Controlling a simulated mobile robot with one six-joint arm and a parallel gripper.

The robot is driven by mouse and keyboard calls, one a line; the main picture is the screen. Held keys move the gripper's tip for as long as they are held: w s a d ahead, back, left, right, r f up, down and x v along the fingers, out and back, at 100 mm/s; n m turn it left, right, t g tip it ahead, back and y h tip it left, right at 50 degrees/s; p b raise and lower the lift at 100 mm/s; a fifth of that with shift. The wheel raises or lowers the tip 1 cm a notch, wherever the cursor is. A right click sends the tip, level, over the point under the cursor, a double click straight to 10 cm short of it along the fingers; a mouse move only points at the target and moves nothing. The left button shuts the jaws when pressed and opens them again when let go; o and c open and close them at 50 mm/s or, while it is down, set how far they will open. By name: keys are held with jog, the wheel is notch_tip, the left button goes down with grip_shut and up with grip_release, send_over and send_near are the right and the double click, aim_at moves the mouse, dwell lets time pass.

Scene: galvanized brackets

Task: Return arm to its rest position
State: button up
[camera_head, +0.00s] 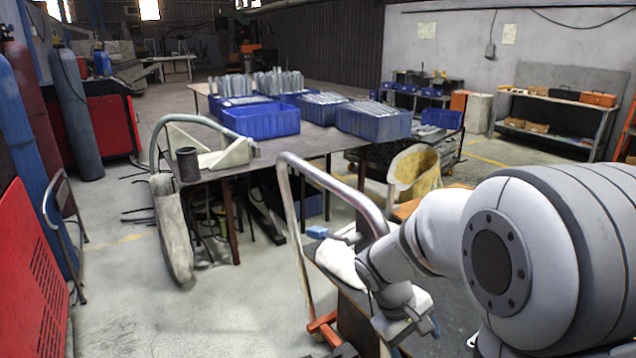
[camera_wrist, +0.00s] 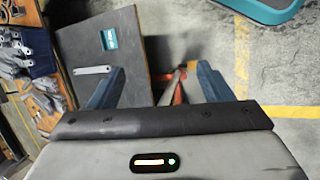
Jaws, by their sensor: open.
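My gripper (camera_wrist: 160,82) is open in the wrist view, its two blue-grey fingers well apart with nothing held between them. Below the fingers is a dark tabletop (camera_wrist: 135,35), with a small flat grey metal piece (camera_wrist: 92,70) lying near the left finger. In the head view my white arm (camera_head: 430,235) is bent low at the right, its wrist end over the near dark table; the fingers are hard to make out there. Galvanized brackets (camera_head: 278,82) stand in blue bins on the far table (camera_head: 318,140).
A blue bin (camera_head: 262,120) sits at the far table's front. A bent metal tube frame (camera_head: 290,210) rises close to my arm. A teal item (camera_wrist: 109,39) lies on the dark tabletop. Grey parts (camera_wrist: 30,45) show at left. Open floor (camera_head: 130,290) lies at the left front.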

jog(key=s+a+r+m+t+y+p, duration=0.1)
jog(key=s+a+r+m+y+p, duration=0.1)
jog(key=s+r, duration=0.4)
jog(key=s+a+r+m+t+y+p, duration=0.2)
jog(key=s+r+p, duration=0.3)
jog(key=r, duration=0.5)
jog(key=shift+s+r+m+y, duration=0.2)
jog(key=shift+s+m+y, duration=0.15)
jog(key=shift+m+y, duration=0.2)
